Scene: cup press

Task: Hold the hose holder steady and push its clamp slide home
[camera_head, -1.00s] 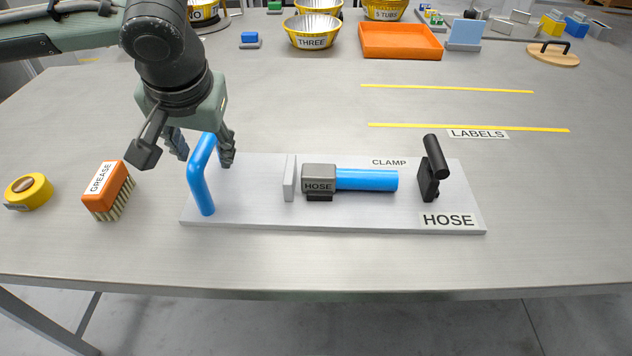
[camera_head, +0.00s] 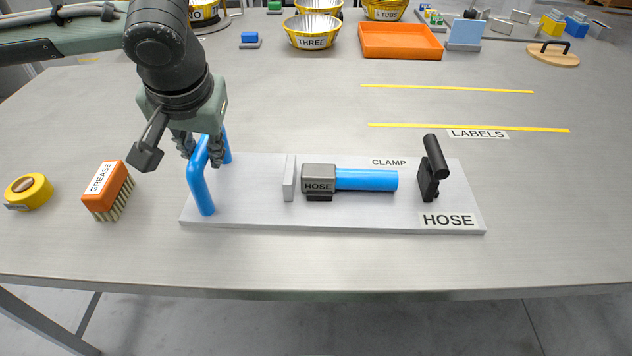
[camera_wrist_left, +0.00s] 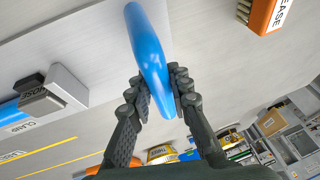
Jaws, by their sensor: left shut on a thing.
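The hose holder is a light grey base plate (camera_head: 260,218) marked HOSE, with a blue arched handle (camera_head: 199,185) at its left end. My left gripper (camera_head: 204,158) is shut on this handle from above; the left wrist view shows both fingers (camera_wrist_left: 161,98) closed against the sides of the blue bar (camera_wrist_left: 148,50). The dark grey clamp slide (camera_head: 319,172), labelled HOSE, sits on a blue bar (camera_head: 368,180). A small gap separates it from the pale upright stop (camera_head: 289,178) to its left. A black upright lever (camera_head: 433,168) stands at the plate's right. My right gripper is not in view.
An orange GREASE brush (camera_head: 108,191) and a yellow tape roll (camera_head: 28,191) lie left of the plate. Yellow bowls (camera_head: 312,33), an orange tray (camera_head: 400,41) and small blocks stand at the back. The table in front and to the right is clear.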

